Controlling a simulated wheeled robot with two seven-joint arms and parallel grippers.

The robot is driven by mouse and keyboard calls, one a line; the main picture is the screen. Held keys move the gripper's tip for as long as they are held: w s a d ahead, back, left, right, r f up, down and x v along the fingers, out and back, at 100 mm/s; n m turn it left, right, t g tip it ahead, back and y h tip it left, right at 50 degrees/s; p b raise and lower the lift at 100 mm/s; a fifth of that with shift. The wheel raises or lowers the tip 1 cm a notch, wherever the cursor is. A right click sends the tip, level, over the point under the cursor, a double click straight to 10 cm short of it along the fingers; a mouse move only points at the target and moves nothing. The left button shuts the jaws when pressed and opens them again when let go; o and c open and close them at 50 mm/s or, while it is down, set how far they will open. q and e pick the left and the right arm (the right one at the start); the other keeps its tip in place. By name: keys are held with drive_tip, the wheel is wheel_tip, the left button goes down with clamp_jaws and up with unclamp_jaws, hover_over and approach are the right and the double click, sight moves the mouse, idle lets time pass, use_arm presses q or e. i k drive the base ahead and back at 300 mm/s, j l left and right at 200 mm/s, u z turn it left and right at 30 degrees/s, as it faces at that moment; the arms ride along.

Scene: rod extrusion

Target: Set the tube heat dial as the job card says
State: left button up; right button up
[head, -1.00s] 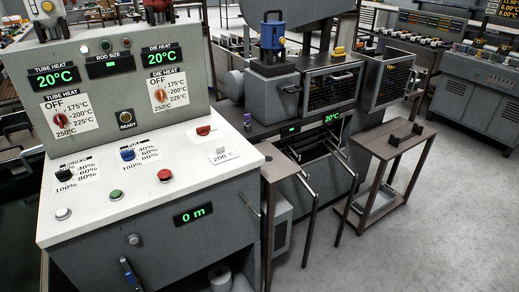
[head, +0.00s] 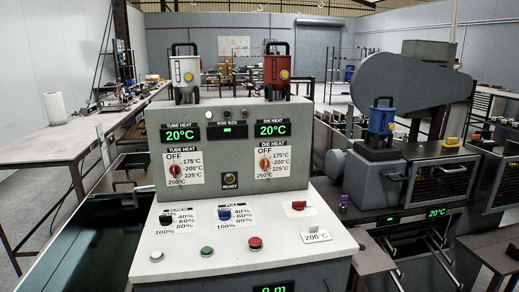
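The tube heat dial (head: 174,171) is a red knob on a white plate marked OFF, 175, 200, 225 and 250°C, on the left of the grey upright panel. Its pointer looks turned toward OFF, but it is small. The tube heat display (head: 180,135) above it reads 20°C. The job card (head: 316,236) appears to be the small white card reading 200°C, standing at the right of the sloped white console top. The die heat dial (head: 265,164) is a similar red knob to the right, under a display (head: 272,129) reading 20°C. Neither gripper shows.
The console top (head: 180,262) holds a black screw knob (head: 165,218), a blue pull knob (head: 225,213), green and red buttons and a red switch (head: 299,206). White and red canisters stand on the panel. A grey machine (head: 380,185) stands right.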

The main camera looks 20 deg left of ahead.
sight(174, 170)
drive_tip(key=u, duration=1.3)
